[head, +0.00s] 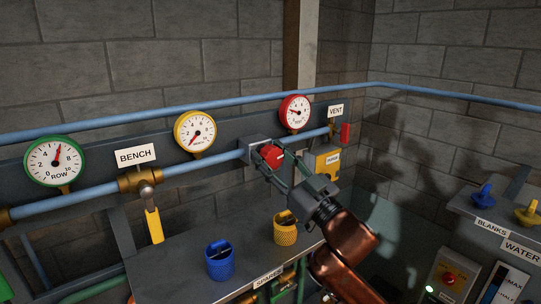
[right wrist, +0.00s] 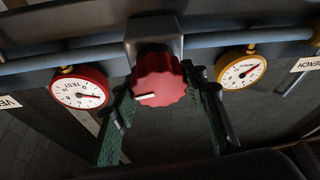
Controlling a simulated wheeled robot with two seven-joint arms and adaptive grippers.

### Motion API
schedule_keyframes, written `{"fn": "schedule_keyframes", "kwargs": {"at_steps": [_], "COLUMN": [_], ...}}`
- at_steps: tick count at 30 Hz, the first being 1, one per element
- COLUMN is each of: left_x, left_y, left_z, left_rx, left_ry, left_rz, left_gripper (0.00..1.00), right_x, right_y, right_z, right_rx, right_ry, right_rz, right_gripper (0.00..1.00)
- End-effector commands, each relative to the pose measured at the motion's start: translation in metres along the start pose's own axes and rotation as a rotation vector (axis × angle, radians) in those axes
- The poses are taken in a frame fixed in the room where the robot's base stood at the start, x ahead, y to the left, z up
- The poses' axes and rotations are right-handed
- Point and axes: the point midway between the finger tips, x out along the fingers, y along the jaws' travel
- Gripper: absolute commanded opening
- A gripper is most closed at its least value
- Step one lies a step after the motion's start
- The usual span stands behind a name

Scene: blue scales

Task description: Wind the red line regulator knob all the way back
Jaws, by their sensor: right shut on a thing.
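The red line regulator knob (head: 271,155) is a fluted red knob on a grey block on the blue pipe, below the red-rimmed gauge (head: 295,112). My right gripper (head: 274,160) is shut on it. In the right wrist view, the knob (right wrist: 159,80) sits between the two dark green fingers, its white mark pointing left. The red-rimmed gauge (right wrist: 79,93) reads TEST there, upside down; its needle points right in that view and left in the head view. My left gripper is not in view.
A yellow-rimmed gauge (head: 195,134) and a green-rimmed gauge (head: 55,161) stand to the left. A BENCH valve with a yellow handle (head: 154,225) hangs from the pipe. Blue (head: 219,263) and yellow (head: 285,230) spare knobs sit on the shelf below. A yellow box (head: 327,164) is right of my fingers.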

Motion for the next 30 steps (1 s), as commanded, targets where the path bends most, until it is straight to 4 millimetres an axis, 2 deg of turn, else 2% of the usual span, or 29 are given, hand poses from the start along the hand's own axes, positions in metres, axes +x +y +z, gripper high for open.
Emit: {"fn": "schedule_keyframes", "kwargs": {"at_steps": [3, 10, 11, 18, 26, 30], "left_x": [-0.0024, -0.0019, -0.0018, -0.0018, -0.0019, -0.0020], "left_y": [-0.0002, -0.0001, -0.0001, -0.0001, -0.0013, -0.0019], "left_z": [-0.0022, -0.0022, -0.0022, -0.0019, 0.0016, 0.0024], "left_rx": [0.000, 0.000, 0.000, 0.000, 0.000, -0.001], "left_ry": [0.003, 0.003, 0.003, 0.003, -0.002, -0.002], "left_rz": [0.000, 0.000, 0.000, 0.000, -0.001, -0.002], "left_gripper": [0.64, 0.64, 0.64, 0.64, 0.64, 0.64], "right_x": [0.0002, 0.0000, 0.0000, 0.0000, -0.0002, -0.0077], "right_y": [0.0004, 0.0000, 0.0000, -0.0001, -0.0002, 0.0004], "right_z": [0.0003, 0.0006, 0.0006, 0.0005, 0.0003, 0.0008], "right_rx": [-0.054, -0.057, -0.057, -0.057, -0.057, -0.057], "right_ry": [-0.002, -0.001, -0.001, -0.001, -0.001, -0.001], "right_rz": [-0.022, -0.023, -0.023, -0.023, -0.023, -0.023], "right_gripper": [0.16, 0.16, 0.41, 0.58, 0.59, 0.59]}}
